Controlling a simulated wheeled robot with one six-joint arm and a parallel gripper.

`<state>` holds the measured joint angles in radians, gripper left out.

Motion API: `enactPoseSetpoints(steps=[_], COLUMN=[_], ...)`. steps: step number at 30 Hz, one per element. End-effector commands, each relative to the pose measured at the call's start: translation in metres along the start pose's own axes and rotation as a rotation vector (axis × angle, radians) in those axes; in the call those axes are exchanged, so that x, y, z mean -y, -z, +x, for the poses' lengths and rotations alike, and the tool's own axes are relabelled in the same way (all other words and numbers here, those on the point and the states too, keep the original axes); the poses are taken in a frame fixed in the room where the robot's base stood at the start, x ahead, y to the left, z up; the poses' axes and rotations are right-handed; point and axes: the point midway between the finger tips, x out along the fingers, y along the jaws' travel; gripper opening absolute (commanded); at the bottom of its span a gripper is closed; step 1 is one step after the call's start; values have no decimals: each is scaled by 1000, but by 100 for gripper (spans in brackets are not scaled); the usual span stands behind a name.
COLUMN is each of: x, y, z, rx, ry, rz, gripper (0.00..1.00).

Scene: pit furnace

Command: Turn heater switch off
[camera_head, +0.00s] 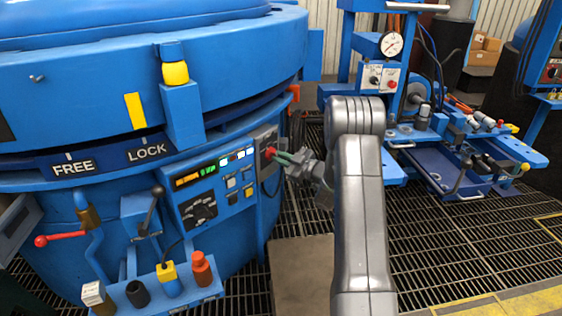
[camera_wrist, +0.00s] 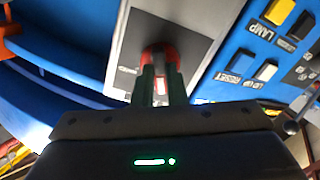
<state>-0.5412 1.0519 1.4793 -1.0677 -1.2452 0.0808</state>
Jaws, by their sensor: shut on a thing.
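The heater switch (camera_head: 270,153) is a red knob on a grey plate at the right end of the furnace's control panel. In the wrist view the red knob (camera_wrist: 158,62) sits at the plate's lower middle, partly hidden by the fingers. My gripper (camera_head: 282,157) reaches it from the right, its green fingers shut on the knob. The fingers (camera_wrist: 160,84) also show in the wrist view, one on each side of the knob. The knob's marks are too blurred to read.
Left of the switch is a panel (camera_head: 213,187) with lit displays and buttons. A black-knobbed lever (camera_head: 152,208) and a red-knobbed lever (camera_head: 60,237) stick out lower left. A blue workbench (camera_head: 430,160) with tools stands at right. Grating floor (camera_head: 440,245) lies open between.

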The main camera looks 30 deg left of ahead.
Motion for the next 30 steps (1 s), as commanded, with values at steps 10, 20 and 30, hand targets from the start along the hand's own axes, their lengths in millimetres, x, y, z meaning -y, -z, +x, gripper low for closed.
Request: enactPoseSetpoints(steps=[10,20,30], x=[2,1,1], y=[-5,-3,-1], z=[0,0,0], rx=[-1,0,1], ry=[-2,0,0], rz=[-235,-399,-443], gripper=[0,0,0])
